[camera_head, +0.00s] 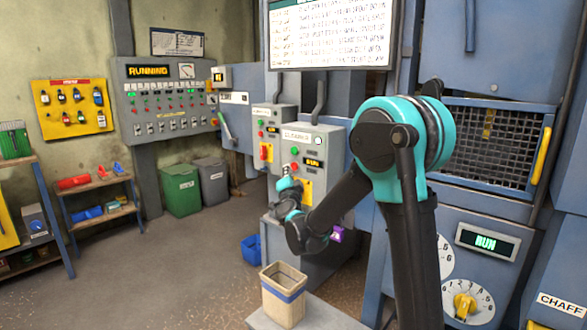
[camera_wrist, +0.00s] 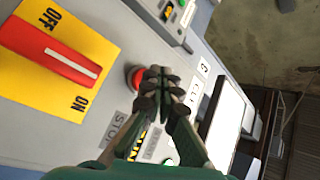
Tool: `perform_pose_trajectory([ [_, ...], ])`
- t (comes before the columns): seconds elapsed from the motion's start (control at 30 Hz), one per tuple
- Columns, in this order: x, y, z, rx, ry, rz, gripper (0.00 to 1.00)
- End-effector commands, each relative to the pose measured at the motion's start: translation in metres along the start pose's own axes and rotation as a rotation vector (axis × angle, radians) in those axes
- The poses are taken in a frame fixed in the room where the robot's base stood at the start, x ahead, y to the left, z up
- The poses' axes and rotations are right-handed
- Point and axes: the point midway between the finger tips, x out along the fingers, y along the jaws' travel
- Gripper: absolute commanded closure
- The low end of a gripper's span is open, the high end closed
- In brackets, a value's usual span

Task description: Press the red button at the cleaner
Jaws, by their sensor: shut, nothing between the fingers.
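The cleaner's control box (camera_head: 318,148) is grey, with a sign on top, a green button and a lit display; it stands behind my arm. In the wrist view the red button (camera_wrist: 133,76) is on the grey panel, partly covered by my gripper's fingertips. My gripper (camera_wrist: 158,76) is shut and empty, its tips right at the button. I cannot tell whether they touch it.
A red rotary switch (camera_wrist: 50,52) on a yellow ON/OFF plate lies beside the button. A second control box (camera_head: 268,135) stands to the left in the head view. A beige bucket (camera_head: 283,295) stands on a plinth in front. Open floor lies to the left.

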Motion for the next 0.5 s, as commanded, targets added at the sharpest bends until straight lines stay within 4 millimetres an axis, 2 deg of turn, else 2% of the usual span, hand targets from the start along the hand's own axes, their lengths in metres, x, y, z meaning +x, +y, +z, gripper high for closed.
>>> perform_pose_trajectory([
  [0.5,0.0053,0.0036,-0.0038,0.000,0.000,0.000,1.00],
])
